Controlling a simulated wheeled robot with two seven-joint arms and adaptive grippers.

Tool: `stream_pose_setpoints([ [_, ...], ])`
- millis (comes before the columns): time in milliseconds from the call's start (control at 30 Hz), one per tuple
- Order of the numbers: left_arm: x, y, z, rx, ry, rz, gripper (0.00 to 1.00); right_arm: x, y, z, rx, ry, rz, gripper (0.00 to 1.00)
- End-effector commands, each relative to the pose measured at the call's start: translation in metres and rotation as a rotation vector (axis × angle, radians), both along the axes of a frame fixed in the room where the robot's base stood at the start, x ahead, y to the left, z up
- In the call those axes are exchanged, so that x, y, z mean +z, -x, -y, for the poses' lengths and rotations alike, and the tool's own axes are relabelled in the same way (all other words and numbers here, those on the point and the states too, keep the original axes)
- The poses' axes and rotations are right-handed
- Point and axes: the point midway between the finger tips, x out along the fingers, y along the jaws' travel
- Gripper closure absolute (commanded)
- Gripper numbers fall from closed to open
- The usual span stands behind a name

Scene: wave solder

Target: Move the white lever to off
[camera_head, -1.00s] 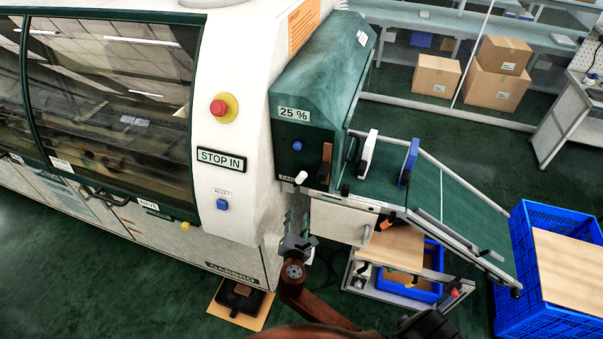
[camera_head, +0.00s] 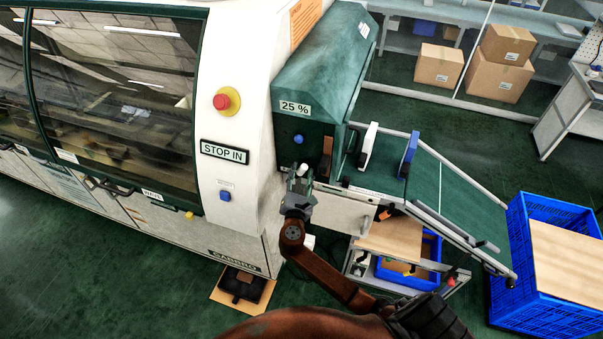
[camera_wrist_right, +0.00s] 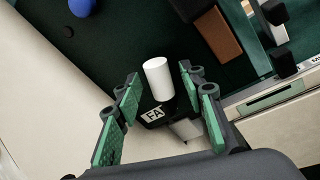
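The white lever (camera_wrist_right: 158,78) is a short white cylinder on a black base with a partly hidden label, on the dark green panel of the machine. In the right wrist view it stands between the green-padded fingers of my right gripper (camera_wrist_right: 160,92), with a gap on both sides. The fingers are open, and I see no contact. In the head view my right gripper (camera_head: 298,177) is at the lower edge of the green housing (camera_head: 310,120), below the blue button, and mostly covers the lever. My left gripper is not in view.
A blue button (camera_head: 298,139) is above the lever, and a brown handle (camera_head: 327,158) is to its right. A red emergency stop (camera_head: 226,100) is on the white panel. A sloping conveyor (camera_head: 445,190) runs right towards a blue crate (camera_head: 530,300).

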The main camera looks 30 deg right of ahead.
Motion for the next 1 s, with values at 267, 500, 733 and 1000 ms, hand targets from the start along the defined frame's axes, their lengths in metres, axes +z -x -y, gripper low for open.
stream_pose_setpoints([
  [267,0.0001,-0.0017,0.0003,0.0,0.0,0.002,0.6,-0.0003,-0.0001,-0.0001,0.0,0.0,0.0,0.68],
  [500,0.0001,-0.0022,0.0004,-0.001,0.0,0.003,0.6,-0.0003,0.0,-0.0002,0.0,-0.001,-0.001,0.85],
  [733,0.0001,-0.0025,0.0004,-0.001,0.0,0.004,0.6,-0.0004,0.0001,-0.0003,0.0,-0.001,-0.001,1.0],
  [1000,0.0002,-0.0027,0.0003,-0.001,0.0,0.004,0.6,-0.0005,0.0001,-0.0002,0.0,-0.001,-0.001,1.0],
])
